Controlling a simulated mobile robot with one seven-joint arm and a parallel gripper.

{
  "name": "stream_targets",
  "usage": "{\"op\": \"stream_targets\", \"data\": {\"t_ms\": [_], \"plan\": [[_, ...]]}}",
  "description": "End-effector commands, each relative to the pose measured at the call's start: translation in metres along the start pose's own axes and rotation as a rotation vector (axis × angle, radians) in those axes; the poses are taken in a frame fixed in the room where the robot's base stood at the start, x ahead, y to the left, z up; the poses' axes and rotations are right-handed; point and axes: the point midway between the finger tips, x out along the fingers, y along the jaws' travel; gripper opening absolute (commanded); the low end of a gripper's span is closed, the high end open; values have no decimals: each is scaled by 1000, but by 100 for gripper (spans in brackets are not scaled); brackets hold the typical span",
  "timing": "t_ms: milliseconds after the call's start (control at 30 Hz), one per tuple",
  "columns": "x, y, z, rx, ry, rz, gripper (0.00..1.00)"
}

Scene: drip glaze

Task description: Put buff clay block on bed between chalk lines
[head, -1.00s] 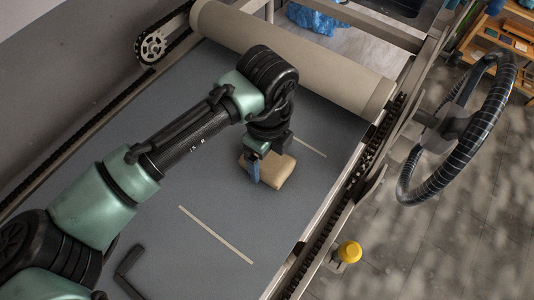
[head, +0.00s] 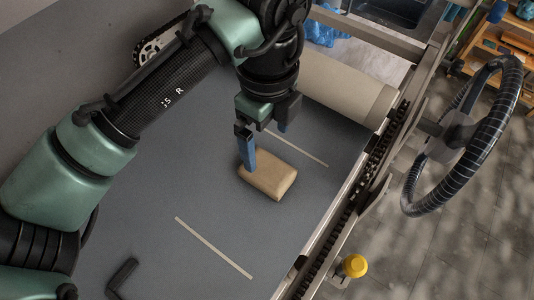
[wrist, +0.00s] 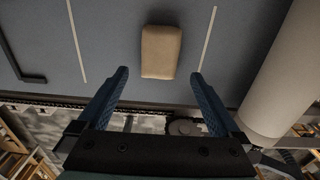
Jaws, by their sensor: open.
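The buff clay block (head: 270,178) lies flat on the grey bed (head: 190,270), between the two pale chalk lines. The near chalk line (head: 214,248) shows whole; the far chalk line (head: 303,151) is partly hidden by my gripper. In the wrist view the block (wrist: 161,52) lies between the left line (wrist: 76,40) and the right line (wrist: 208,38), closer to the right one. My gripper (head: 264,140) is open, with blue fingers above and beside the block. In the wrist view the fingers (wrist: 160,72) are spread wide with nothing between them.
A large beige roller (head: 345,85) spans the bed behind the block. A spoked handwheel (head: 465,135) and a yellow knob (head: 354,266) are at the right side. A dark angled bar (head: 121,277) lies on the bed at the front. The bed between the block and the near line is clear.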

Motion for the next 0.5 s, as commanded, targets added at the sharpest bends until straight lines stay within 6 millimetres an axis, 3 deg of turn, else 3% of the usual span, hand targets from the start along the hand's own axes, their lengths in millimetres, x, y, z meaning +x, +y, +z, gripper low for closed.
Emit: {"op": "stream_targets", "data": {"t_ms": [200,500], "plan": [[-18,0,0,1,-1,1,100],[-22,-7,-4,-2,0,-29,100]]}}
